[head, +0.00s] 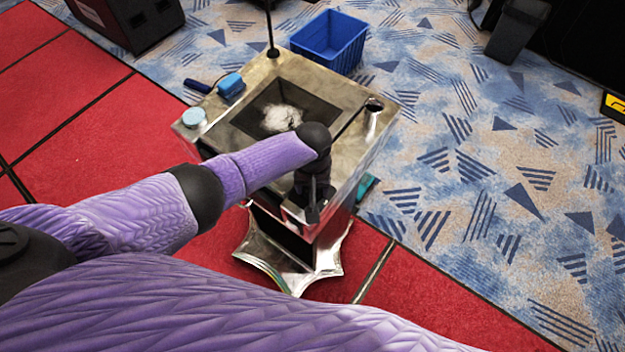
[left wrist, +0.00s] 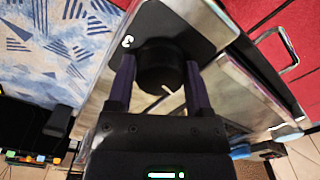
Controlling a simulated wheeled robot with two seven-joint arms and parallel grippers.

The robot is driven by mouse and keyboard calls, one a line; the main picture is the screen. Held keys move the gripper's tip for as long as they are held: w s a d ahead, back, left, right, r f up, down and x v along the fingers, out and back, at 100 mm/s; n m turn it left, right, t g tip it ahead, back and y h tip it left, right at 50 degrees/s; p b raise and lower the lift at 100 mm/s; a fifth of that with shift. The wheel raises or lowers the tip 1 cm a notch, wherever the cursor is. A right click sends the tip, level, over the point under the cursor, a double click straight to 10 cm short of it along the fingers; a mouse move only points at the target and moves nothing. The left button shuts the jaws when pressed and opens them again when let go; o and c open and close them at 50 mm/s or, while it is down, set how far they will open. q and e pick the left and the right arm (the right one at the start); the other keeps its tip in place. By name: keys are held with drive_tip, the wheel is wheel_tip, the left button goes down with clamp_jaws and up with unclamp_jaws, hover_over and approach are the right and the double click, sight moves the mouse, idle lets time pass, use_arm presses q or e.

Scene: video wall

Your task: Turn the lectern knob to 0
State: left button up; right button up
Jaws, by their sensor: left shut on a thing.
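The metal lectern (head: 345,95) stands in the middle of the head view, with a sunken dark top. My left arm reaches over it, and my left gripper (head: 313,200) points down at its near side. In the left wrist view, my left gripper's two purple fingers (left wrist: 160,82) are on either side of the black round knob (left wrist: 158,58), shut on it. A short white pointer line shows on the knob's face, toward the lower right. The knob sits on a black plate (left wrist: 190,22) with one white mark at its left; other marks cannot be seen. My right gripper is not in view.
A blue crate (head: 330,40) stands on the carpet behind the lectern. A thin dark stalk rises at the back.

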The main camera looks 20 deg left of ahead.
use_arm(q)
drive_tip(key=shift+w+r+n+p, duration=0.1)
drive_tip(key=shift+n+p, duration=0.55)
drive_tip(key=shift+n, duration=0.85)
drive_tip(key=o, duration=1)
wheel_tip(320, 180, up, 10)
drive_tip(key=p, duration=0.4)
